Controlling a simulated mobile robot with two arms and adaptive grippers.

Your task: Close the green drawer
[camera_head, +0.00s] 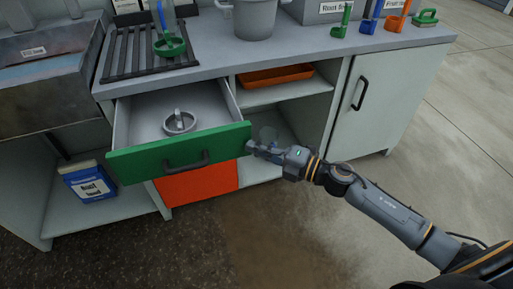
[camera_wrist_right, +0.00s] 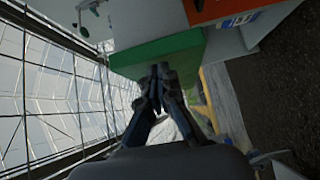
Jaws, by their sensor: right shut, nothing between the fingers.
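The green drawer (camera_head: 143,160) is pulled out from the grey bench in the head view, its green front tilted across the picture with a dark handle in the middle. A round metal part (camera_head: 180,122) lies inside it. My right gripper (camera_head: 251,146) is shut and empty at the right end of the green front, touching it or very close. In the right wrist view the shut fingers (camera_wrist_right: 159,72) point at the green front (camera_wrist_right: 160,52); whether they touch it is unclear. My left gripper is not in view.
An orange-red drawer front (camera_head: 198,184) sits below the green drawer. An orange tray (camera_head: 275,76) lies on the open shelf to the right. A blue-and-white container (camera_head: 89,181) stands in the left compartment. The grey pot (camera_head: 254,20) and coloured scoops stand on the worktop.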

